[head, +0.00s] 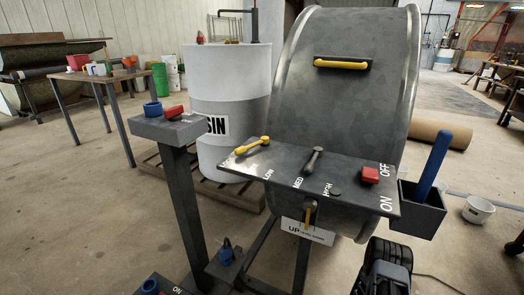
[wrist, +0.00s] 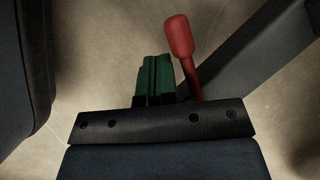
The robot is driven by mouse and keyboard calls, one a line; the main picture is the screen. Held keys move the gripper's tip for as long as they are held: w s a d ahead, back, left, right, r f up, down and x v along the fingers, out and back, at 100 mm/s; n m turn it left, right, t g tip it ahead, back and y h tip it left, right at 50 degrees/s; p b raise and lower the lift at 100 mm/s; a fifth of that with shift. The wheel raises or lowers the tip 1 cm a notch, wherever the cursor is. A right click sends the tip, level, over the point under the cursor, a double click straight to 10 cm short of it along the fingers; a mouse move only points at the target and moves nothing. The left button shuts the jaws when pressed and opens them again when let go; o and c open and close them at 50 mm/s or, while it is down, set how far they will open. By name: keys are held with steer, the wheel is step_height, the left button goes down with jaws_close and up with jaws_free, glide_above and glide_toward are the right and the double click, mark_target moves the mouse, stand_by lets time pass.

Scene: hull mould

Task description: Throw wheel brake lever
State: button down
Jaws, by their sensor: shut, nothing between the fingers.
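A red-handled lever (wrist: 179,40) stands upright, slightly tilted, in the wrist view. It carries no label that I can see, and its lower end is hidden behind my gripper's dark body. My gripper (wrist: 156,72) has green fingers that are shut together with nothing between them. They are just left of the lever's shaft, and I cannot tell whether they touch it. In the head view, a dark part of my arm shows at the bottom right; the fingers and this red lever cannot be made out there.
A dark grey beam (wrist: 255,65) runs close to the right of the lever. In the head view, a panel (head: 285,165) holds a yellow lever (head: 252,145), a grey lever (head: 313,159) and a red switch (head: 369,174). A big grey drum (head: 345,105) stands behind it.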

steer(key=shift+a+f, duration=0.1)
stand_by(0.3)
steer(key=shift+w+a+f, duration=0.2)
steer(key=shift+a+f, duration=0.05)
steer(key=p+v, duration=0.4)
steer(key=v, duration=0.2)
steer(key=shift+a+r, duration=0.2)
steer(key=shift+r, duration=0.4)
stand_by(0.7)
